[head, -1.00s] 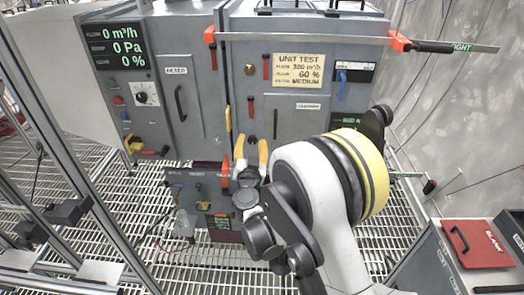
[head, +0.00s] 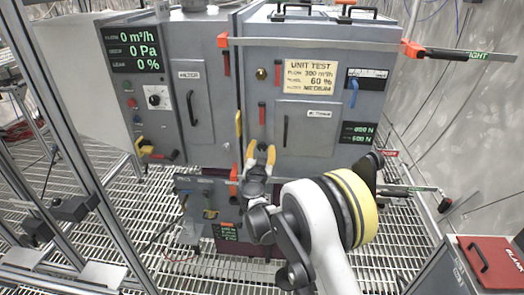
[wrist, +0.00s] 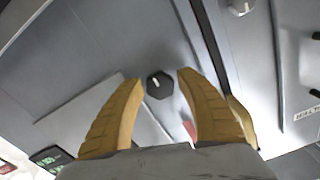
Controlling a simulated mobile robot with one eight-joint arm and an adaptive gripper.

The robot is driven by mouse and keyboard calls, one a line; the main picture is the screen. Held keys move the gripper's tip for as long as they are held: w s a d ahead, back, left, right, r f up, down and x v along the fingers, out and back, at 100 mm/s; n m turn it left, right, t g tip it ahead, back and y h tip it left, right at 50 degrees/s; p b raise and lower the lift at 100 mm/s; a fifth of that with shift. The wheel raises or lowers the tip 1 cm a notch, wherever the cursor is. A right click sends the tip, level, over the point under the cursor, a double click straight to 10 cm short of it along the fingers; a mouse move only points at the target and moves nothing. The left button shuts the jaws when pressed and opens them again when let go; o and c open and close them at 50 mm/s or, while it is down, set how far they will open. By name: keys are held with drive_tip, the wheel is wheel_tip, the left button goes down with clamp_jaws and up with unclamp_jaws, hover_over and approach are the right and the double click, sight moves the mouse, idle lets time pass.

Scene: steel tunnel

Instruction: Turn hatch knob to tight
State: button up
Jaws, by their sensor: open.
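A dark knob (wrist: 159,85) with a white pointer mark sits on a grey panel in the wrist view. It shows in the gap between the two yellow fingertips of my gripper (wrist: 159,82). My gripper is open and the fingers stand to either side of the knob in the picture; whether they touch it or how deep they reach I cannot tell. In the head view my gripper (head: 261,150) is at the lower front of the grey cabinet (head: 225,110), left of the small hatch door (head: 308,135). I cannot make out the knob there.
A yellow lever (head: 239,124) and a red handle (head: 262,113) are close above my gripper. A bar with red ends (head: 310,43) crosses the cabinet top. A lower unit (head: 205,200) stands below on the grating floor. A red panel (head: 490,262) lies at the right.

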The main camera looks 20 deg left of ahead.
drive_tip(key=shift+c, duration=0.5)
drive_tip(key=c, duration=0.8)
